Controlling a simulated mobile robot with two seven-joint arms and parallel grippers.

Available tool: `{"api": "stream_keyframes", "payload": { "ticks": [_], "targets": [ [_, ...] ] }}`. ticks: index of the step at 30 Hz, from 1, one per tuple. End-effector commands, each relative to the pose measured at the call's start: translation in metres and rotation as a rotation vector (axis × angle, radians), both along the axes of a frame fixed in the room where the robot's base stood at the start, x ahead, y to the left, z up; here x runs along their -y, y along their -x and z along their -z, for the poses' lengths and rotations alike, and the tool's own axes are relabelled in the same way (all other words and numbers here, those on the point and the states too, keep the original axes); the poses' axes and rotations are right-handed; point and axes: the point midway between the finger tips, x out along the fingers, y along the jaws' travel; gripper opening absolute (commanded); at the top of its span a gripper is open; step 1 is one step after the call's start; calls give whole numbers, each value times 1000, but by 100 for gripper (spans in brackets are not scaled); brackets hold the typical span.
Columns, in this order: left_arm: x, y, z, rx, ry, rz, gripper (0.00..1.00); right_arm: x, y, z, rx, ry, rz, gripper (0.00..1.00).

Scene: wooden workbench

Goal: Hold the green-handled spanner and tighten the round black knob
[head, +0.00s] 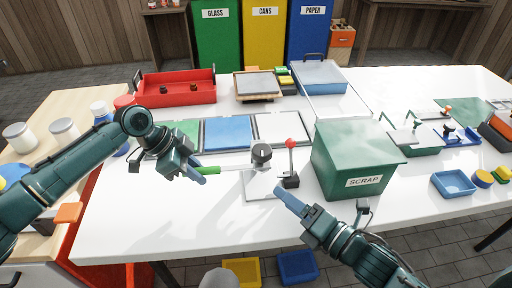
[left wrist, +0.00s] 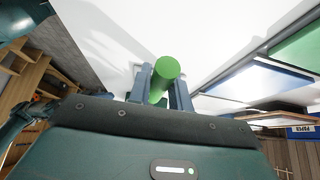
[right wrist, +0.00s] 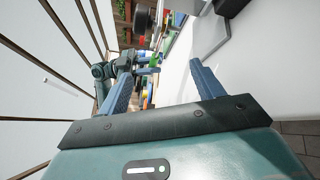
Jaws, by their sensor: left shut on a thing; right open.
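The spanner's green handle (head: 209,170) is between the fingers of my left gripper (head: 198,174), above the white bench top. In the left wrist view the round green handle end (left wrist: 166,68) sits between the two fingers of that gripper (left wrist: 161,92). The spanner's head is not clear. The round black knob (head: 261,150) stands on a small pale fixture to the right of the green handle. My right gripper (head: 288,198) is in front of the fixture, below and right of the knob. In the right wrist view its fingers (right wrist: 160,82) are apart and empty.
A red-balled lever (head: 291,144) stands just right of the knob. The green scrap bin (head: 350,160) is right of that. Green, blue and white panels (head: 228,133) lie behind. A red tray (head: 176,98) is at the back left. The bench front left of the fixture is clear.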

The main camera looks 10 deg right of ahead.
Motion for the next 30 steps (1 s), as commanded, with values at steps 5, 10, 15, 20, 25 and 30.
{"api": "stream_keyframes", "payload": {
  "ticks": [5,10,15,20,25,30],
  "targets": [
    [0,0,0,0,-1,-1,4,10,-24,-17,358,417,-58,67],
    [-1,0,0,0,-1,-1,4,16,-38,-29,601,702,-86,67],
    [-1,0,0,0,-1,-1,4,19,-45,-33,713,834,-96,67],
    [-1,0,0,0,-1,-1,4,14,-54,-35,734,854,-95,67],
    [-1,0,0,1,-1,-1,4,-3,-75,-36,734,853,-93,67],
    [-1,0,0,1,-1,-1,4,-26,-102,-36,732,851,-94,67]
  ]
}}
